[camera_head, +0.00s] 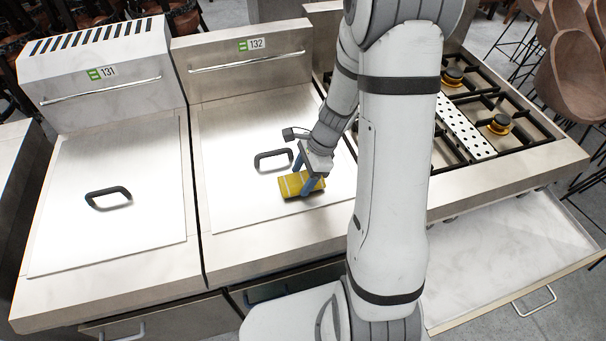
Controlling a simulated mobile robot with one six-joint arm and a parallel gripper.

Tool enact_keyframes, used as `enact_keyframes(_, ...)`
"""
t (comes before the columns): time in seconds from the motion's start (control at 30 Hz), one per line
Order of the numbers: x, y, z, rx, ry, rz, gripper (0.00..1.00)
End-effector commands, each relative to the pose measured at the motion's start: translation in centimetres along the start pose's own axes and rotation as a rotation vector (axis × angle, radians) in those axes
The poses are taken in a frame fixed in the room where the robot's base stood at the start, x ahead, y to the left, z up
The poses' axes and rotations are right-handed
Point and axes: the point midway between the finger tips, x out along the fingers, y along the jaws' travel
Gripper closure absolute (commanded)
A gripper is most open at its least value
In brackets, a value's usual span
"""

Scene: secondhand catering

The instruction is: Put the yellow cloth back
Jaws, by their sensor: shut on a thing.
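The yellow cloth (291,186) is a small folded bundle with pale stripes. It is at the front right of the steel lid of the unit labelled 132 (228,190), just below that lid's black handle. My gripper (308,182) points down over the cloth, its blue fingers shut on it. Whether the cloth touches the lid or is slightly above it I cannot tell. My arm hides part of the area to the right.
A second lidded unit labelled 131 (60,215) stands to the left, with its own black handle (108,197). A gas hob (500,150) with black grates is to the right. Below it an open drawer (520,250) looks empty. Brown chairs (572,70) stand behind.

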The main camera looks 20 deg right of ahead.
Motion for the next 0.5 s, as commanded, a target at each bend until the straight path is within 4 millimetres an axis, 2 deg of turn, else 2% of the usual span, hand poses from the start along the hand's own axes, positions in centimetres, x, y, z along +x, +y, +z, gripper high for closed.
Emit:
enact_keyframes(0.2,0.4,-0.01,-0.2,0.001,0.0,0.0,0.6)
enact_keyframes(0.23,0.24,-0.01,-0.14,0.001,0.0,-0.001,0.37)
enact_keyframes(0.5,0.18,-0.01,-0.14,0.001,0.0,-0.001,0.17)
